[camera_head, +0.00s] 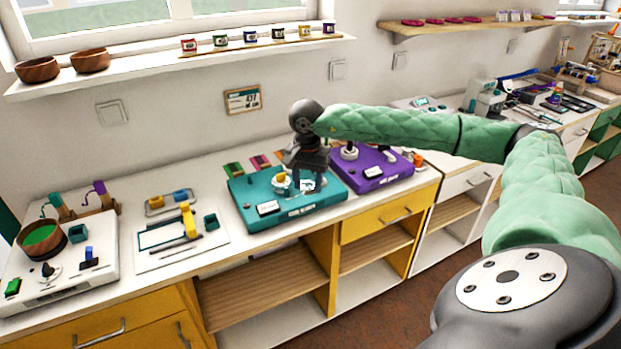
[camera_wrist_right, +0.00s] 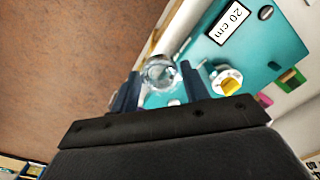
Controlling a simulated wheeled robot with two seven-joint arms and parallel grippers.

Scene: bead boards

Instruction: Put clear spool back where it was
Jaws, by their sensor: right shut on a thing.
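The clear spool (camera_wrist_right: 160,72) is a small see-through ring held between the two dark fingers of my right gripper (camera_wrist_right: 160,90) in the right wrist view. In the head view my right gripper (camera_head: 307,184) points down over the teal board (camera_head: 245,190), near its right half. The wrist view also shows the teal board (camera_wrist_right: 272,45), with the spool in front of its near edge. A white holder with a yellow piece (camera_wrist_right: 229,83) stands on the board beside the gripper. How high the spool is above the board is unclear. My left gripper is out of view.
A purple board (camera_head: 372,181) stands right of the teal one. Green (camera_head: 233,170) and pink blocks lie behind the teal board. A white tray (camera_head: 155,258) with a yellow tool lies left. The bench's front edge is close to the boards.

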